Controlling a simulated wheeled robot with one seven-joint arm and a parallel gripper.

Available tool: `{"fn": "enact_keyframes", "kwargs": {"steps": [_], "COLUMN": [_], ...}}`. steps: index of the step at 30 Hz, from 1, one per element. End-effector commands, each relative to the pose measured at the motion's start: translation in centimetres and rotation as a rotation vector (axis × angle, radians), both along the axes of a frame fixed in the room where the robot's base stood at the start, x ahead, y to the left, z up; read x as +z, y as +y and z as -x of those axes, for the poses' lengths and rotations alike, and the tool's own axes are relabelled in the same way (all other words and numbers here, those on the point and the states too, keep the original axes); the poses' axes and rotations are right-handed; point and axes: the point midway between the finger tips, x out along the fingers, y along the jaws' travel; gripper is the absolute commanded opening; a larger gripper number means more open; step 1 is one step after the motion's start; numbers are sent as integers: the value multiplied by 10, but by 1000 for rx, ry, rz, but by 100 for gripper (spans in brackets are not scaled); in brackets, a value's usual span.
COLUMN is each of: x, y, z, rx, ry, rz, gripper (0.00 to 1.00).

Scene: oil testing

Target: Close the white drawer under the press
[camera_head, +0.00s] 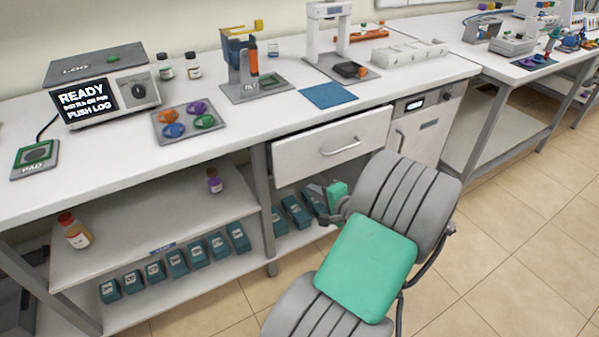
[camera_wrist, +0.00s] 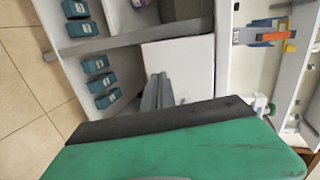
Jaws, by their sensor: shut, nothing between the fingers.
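The white drawer (camera_head: 330,150) sits under the bench top, below the press (camera_head: 328,40). Its front stands out from the bench, with a dark gap along its top edge, so it looks partly open. A curved metal handle (camera_head: 341,149) is on its front. My gripper (camera_head: 322,193) is below the drawer front, in front of the lower shelf, partly hidden by my arm. In the wrist view my gripper (camera_wrist: 158,93) has its grey fingers together and empty, in front of a white panel (camera_wrist: 185,65) that seems to be the drawer front. Contact cannot be told.
A white cabinet (camera_head: 425,130) with a small display stands right of the drawer. A bench leg (camera_head: 262,190) is left of it. Teal boxes (camera_head: 208,247) line the lower shelf. A blue mat (camera_head: 329,95) lies on the bench top. The tiled floor (camera_head: 500,240) at right is clear.

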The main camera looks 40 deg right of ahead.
Motion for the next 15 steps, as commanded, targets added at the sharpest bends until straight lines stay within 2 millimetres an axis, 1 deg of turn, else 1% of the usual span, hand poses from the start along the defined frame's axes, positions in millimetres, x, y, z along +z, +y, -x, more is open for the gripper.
{"fn": "enact_keyframes", "kwargs": {"steps": [1,2,5,8,15], "x": [0,1,1,-4,-20], "y": [-12,-16,-21,-23,-33], "z": [9,11,8,-7,-56], "rx": [-45,-61,-77,-71,-69], "ry": [-31,-45,-60,-58,-57], "rz": [-20,-27,-34,-32,-30], "gripper": [0,0,0,0,0]}}
